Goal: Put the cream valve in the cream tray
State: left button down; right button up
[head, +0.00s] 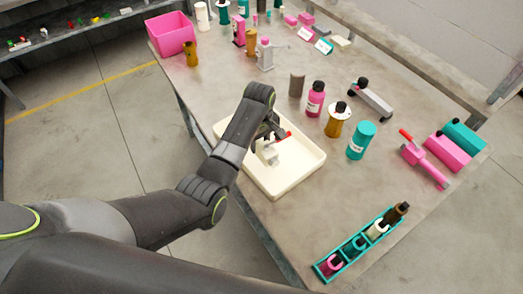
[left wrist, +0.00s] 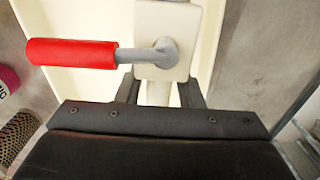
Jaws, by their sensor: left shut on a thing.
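The cream valve (left wrist: 170,82) has a cream body, a grey lever and a red handle grip (left wrist: 70,52). In the head view the valve (head: 269,155) is over the cream tray (head: 310,166), partly hidden by my left gripper. My left gripper (head: 265,140) is shut on the valve, and its two fingers show on both sides of the valve's stem in the left wrist view (left wrist: 158,93). I cannot tell whether the valve touches the tray floor. The tray (left wrist: 60,12) looks otherwise empty. My right gripper is not in view.
A brown cylinder (head: 297,84), a pink bottle (head: 316,99), an amber bottle (head: 337,120) and a teal cylinder (head: 361,140) stand right of the tray. A teal rack (head: 352,246) holds small bottles near the front edge. A pink bin (head: 171,34) stands far left.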

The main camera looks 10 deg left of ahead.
aim_at(260, 142)
pick_arm(q)
notch_tip(260, 142, down, 6)
jog(key=shift+r, duration=0.15)
jog(key=shift+w, duration=0.1)
dwell(0.4)
jog(key=c, duration=1)
grip_release()
jog(key=shift+o, duration=0.2)
notch_tip(260, 142, up, 12)
